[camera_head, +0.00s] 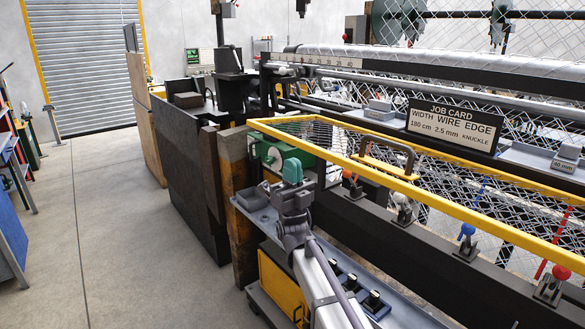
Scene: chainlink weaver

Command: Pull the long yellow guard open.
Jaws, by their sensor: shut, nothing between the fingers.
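The long yellow guard (345,160) is a narrow yellow frame with wire mesh, running along the machine from the middle to the lower right edge. A raised bar handle (383,146) stands on its near rail. I cannot tell how far the guard is open. My gripper (267,190) is at the end of my arm, left of the handle and apart from it, in front of the guard's left end. Its jaws are shut and empty; the fingers are small and partly hidden by my wrist.
A job card sign (455,124) stands behind the guard. A blue knob (467,230) and a red knob (561,272) sit on the dark front beam (420,245). A green motor-like part (270,153) is close behind my gripper. The floor (115,220) at left is clear.

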